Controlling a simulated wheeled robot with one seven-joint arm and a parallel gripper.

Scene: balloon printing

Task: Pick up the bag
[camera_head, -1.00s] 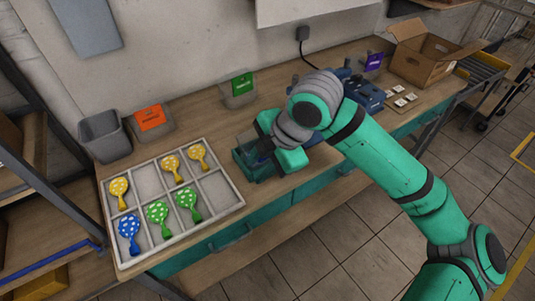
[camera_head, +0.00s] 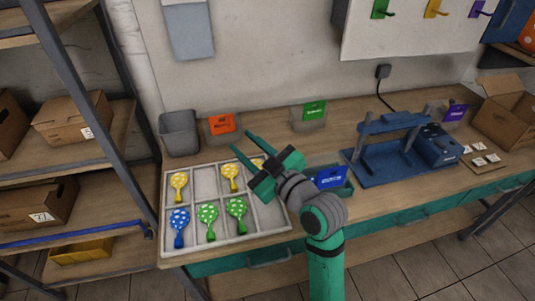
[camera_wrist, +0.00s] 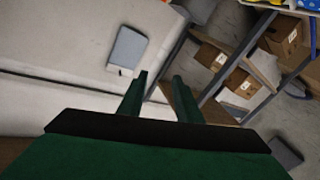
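A flat grey-blue piece (camera_head: 190,30) hangs on the wall above the bench's left end. It also shows in the wrist view (camera_wrist: 127,48). I cannot tell whether it is the bag, and I see nothing else that is clearly a bag. My gripper (camera_head: 242,143) is raised over the right part of the white divided tray (camera_head: 166,236), turned toward the wall and the left. Its two green fingers stand apart in the wrist view (camera_wrist: 160,78), with nothing between them. My gripper hides part of the tray's upper right compartments.
The tray holds yellow, blue and green dotted balloons. Behind it are a grey bin (camera_head: 179,133) and an orange-tagged container (camera_head: 222,124). A green-tagged container (camera_head: 314,111) and a blue machine (camera_head: 385,172) stand farther right. A shelf rack (camera_head: 80,80) borders the left.

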